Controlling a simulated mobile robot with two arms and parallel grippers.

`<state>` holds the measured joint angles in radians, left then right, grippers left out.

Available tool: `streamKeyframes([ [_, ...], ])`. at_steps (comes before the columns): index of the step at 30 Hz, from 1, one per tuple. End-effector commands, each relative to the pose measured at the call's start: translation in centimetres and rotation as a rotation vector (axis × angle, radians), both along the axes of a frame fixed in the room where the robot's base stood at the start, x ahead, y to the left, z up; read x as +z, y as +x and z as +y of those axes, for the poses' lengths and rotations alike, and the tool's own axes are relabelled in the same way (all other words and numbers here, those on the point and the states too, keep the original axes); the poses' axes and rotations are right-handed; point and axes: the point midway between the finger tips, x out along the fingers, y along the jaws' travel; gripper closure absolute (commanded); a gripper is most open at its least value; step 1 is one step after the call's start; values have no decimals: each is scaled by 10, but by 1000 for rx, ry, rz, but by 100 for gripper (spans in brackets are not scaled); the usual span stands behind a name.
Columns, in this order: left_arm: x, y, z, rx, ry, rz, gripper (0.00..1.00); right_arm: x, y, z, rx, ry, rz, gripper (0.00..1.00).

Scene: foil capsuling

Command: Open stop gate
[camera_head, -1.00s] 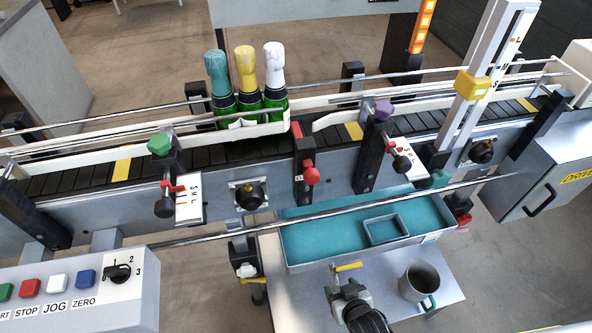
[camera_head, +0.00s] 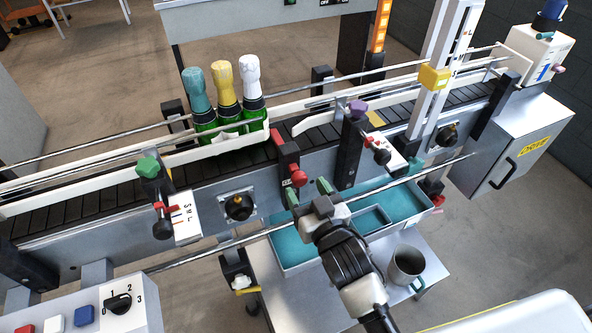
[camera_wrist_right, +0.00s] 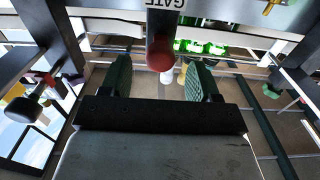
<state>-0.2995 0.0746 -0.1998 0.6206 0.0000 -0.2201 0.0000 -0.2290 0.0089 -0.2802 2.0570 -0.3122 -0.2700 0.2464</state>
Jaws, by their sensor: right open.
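The stop gate (camera_head: 287,160) is a dark upright block on the conveyor's front side with a red top and a red knob (camera_head: 298,176). Three green bottles with teal, yellow and white foil tops (camera_head: 226,100) stand on the conveyor just left of it. My right gripper (camera_head: 308,191) is open just in front of and below the knob, its green fingertips apart. In the right wrist view the red knob (camera_wrist_right: 160,55) shows between the two green fingers (camera_wrist_right: 159,78), under a "GATE" label; I see no contact. My left gripper is not in view.
A teal-lined tray (camera_head: 287,252) and a metal mug (camera_head: 405,268) sit on a shelf below. A long rail (camera_head: 205,250) runs in front of the conveyor, close to my right arm. Posts with a green knob (camera_head: 148,167) and a purple knob (camera_head: 357,108) flank the gate.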

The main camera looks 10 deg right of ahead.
Motion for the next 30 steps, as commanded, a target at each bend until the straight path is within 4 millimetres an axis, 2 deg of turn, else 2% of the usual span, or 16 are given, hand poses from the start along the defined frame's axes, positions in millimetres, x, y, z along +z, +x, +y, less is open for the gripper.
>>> streamKeyframes([
  [3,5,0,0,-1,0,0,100,2,23,4,0,0,-1,38],
  [9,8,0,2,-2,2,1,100,1,47,9,0,0,0,38],
  [21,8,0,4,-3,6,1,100,-1,54,11,0,1,2,38],
  [30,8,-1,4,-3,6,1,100,-1,54,11,0,0,2,84],
])
